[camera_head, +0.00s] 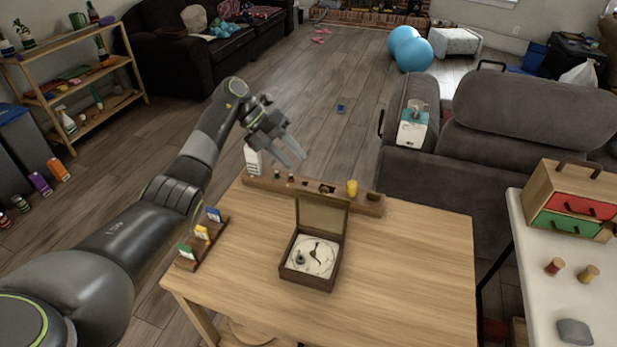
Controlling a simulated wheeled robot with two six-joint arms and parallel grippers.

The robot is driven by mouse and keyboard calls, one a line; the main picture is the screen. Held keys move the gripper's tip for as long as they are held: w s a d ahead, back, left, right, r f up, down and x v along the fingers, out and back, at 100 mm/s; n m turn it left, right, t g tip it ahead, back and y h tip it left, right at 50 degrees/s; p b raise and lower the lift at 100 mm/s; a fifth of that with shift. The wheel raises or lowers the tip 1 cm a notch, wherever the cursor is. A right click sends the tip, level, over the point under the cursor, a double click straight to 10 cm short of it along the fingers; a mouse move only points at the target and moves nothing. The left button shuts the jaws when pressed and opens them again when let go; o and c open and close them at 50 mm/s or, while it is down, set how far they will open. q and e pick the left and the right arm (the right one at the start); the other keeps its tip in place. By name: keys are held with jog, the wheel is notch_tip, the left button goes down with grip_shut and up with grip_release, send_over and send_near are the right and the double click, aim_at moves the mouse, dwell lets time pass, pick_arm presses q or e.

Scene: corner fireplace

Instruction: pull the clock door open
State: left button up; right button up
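The clock (312,258) is a small dark wooden box with a white round dial and dark hands, on the wooden table (410,275). Its door (321,214), a framed panel, stands raised at the back edge of the box, so the dial is uncovered. My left gripper (297,162) is in the air above and behind the raised door, apart from it. Its two fingers are spread with a gap and nothing between them. My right gripper is not in view.
A small card holder (203,238) stands at the left. The table's right part is clear. A grey sofa (530,130) is behind; a white side table (540,300) is at right.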

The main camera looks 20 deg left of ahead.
pick_arm(q)
jog(key=shift+b+v, duration=0.35)
jog(key=shift+v, duration=1.9)
